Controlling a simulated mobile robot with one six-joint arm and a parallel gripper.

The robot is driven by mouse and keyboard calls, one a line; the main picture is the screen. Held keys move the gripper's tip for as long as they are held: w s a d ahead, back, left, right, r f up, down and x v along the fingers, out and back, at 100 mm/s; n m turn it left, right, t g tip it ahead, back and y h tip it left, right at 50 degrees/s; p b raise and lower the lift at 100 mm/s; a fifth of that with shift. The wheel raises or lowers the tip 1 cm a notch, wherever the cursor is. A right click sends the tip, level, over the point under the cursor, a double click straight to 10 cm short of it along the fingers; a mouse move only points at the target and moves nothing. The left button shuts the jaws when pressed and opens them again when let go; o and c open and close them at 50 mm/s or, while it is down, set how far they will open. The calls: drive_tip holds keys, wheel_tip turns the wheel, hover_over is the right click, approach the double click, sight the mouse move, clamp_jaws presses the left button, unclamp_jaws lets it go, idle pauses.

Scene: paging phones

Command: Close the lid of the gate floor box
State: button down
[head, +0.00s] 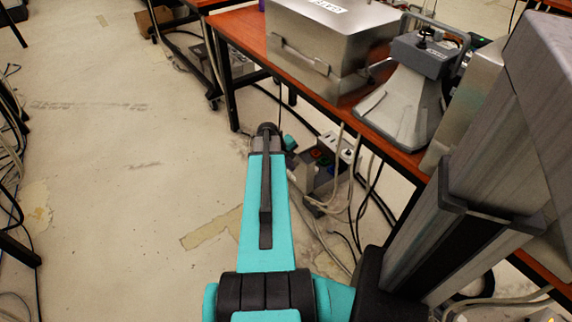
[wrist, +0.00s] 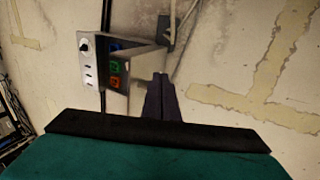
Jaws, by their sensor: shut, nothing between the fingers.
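The floor box (head: 318,182) stands on the floor under the table edge in the head view. Its coloured sockets show uncovered, so it looks open. In the wrist view the floor box (wrist: 116,82) is at upper left, with blue, green and orange sockets and a pale panel with outlets on its left side. A grey metallic flap on its right seems to be the lid, standing raised; its exact angle is unclear. My gripper (wrist: 160,84) is shut and empty, just right of and below the box in the picture. Contact cannot be told. In the head view my arm hides most of the gripper.
A wooden-topped table (head: 241,30) with dark legs carries a metal case (head: 335,48) and a grey horn-shaped device (head: 405,105). Loose cables hang and lie around the floor box. Open floor (head: 110,150) with tape patches lies to the left.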

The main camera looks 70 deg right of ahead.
drive_tip(key=d, duration=0.1)
drive_tip(key=s+d+f, duration=0.1)
drive_tip(key=s+d+b, duration=0.1)
drive_tip(key=d, duration=0.1)
drive_tip(key=shift+s+f, duration=0.2)
drive_tip(key=shift+s, duration=0.05)
drive_tip(key=shift+r, duration=0.1)
